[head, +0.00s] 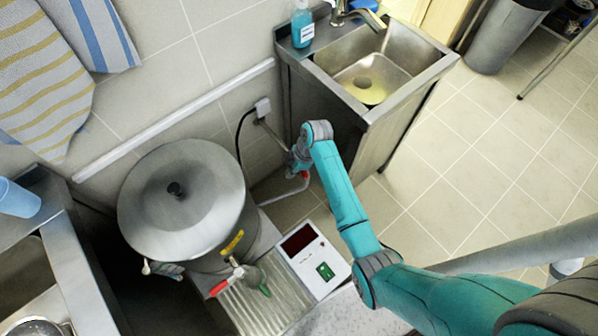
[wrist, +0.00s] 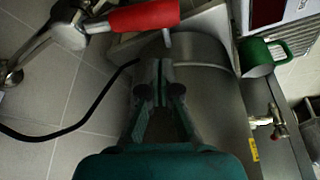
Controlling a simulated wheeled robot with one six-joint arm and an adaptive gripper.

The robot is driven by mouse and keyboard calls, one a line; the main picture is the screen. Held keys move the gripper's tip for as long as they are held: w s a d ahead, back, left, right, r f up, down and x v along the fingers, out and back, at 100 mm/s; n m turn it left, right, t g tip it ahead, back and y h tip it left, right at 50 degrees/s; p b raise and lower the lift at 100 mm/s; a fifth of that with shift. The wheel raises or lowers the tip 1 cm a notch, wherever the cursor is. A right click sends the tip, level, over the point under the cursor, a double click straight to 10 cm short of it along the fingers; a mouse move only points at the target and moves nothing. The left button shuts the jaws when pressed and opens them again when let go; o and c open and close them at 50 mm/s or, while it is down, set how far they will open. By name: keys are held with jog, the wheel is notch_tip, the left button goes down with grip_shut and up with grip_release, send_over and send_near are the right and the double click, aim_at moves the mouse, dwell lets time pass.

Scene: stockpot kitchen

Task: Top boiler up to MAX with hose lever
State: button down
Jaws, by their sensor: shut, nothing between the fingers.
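The boiler (head: 182,200) is a large grey metal pot with its lid on, at the left in the head view; its water level is hidden. A yellow label (head: 232,243) is on its side, too small to read. The red hose lever (wrist: 145,17) lies across the top of the wrist view, joined to a metal valve (wrist: 68,33); a bit of its red shows in the head view (head: 305,175). My gripper (wrist: 161,68) is shut and empty, its fingertips below the lever in the wrist view. In the head view it is small and hard to make out by the wall pipe.
A green mug (wrist: 258,58) stands by the boiler's red-handled tap (head: 222,284). A white box with a dark red display (head: 300,241) is beside it. A black cable (head: 239,135) hangs from the wall. A sink unit (head: 340,125) stands close right of my wrist; open floor lies beyond.

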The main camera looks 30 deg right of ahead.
jog(key=v, duration=1)
jog(key=shift+w+a, duration=0.25)
jog(key=shift+a, duration=0.05)
dwell(6.7)
